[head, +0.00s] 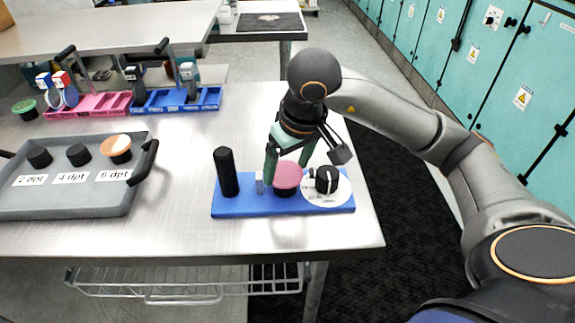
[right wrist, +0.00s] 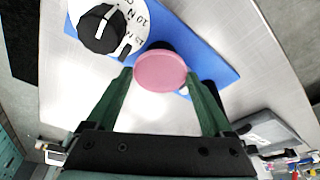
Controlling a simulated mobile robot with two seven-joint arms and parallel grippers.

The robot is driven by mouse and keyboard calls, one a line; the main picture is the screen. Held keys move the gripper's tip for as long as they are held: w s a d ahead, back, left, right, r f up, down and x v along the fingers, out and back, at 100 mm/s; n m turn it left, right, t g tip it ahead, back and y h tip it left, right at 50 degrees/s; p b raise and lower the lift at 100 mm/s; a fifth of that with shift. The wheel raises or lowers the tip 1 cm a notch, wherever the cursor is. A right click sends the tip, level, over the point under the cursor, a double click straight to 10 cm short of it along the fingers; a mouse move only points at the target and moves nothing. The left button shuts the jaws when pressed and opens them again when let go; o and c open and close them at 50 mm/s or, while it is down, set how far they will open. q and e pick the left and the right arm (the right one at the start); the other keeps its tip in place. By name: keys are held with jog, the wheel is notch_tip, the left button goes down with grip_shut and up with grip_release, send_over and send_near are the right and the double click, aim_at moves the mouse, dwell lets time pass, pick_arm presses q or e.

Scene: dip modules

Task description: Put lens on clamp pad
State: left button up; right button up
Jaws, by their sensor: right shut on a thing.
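The pink lens (head: 286,175) is a round disc at the black clamp pad (head: 284,192) on the blue clamp base (head: 240,205). In the right wrist view the lens (right wrist: 160,70) sits between my fingertips, over the dark pad. Whether it rests fully on the pad is hard to tell. My right gripper (head: 288,168) points down with its green fingers on either side of the lens, shut on it; it also shows in the right wrist view (right wrist: 158,78). My left gripper is not in view.
A black post (head: 226,172) and a white dial with a black knob (head: 327,180) flank the pad. A grey tray (head: 60,204) at left has labelled black stands, one with an orange lens (head: 118,143). Pink (head: 88,106) and blue (head: 175,99) bins stand behind.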

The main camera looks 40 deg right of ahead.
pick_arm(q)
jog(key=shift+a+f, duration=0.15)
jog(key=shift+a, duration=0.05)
pick_arm(e)
jog(key=shift+f, duration=0.15)
jog(key=shift+f+b, duration=0.25)
jog(key=shift+b, duration=0.05)
jog(key=o, duration=1.1)
jog(key=shift+r, duration=0.1)
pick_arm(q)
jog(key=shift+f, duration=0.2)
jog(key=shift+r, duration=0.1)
pick_arm(e)
jog(key=shift+r, duration=0.15)
jog(key=shift+r+p, duration=0.2)
jog(key=shift+p, duration=0.2)
pick_arm(q)
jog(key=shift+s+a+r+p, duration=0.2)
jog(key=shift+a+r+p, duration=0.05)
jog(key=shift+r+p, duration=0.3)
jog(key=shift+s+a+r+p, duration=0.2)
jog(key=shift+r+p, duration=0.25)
jog(key=shift+p, duration=0.2)
pick_arm(e)
jog(key=shift+v, duration=5.85)
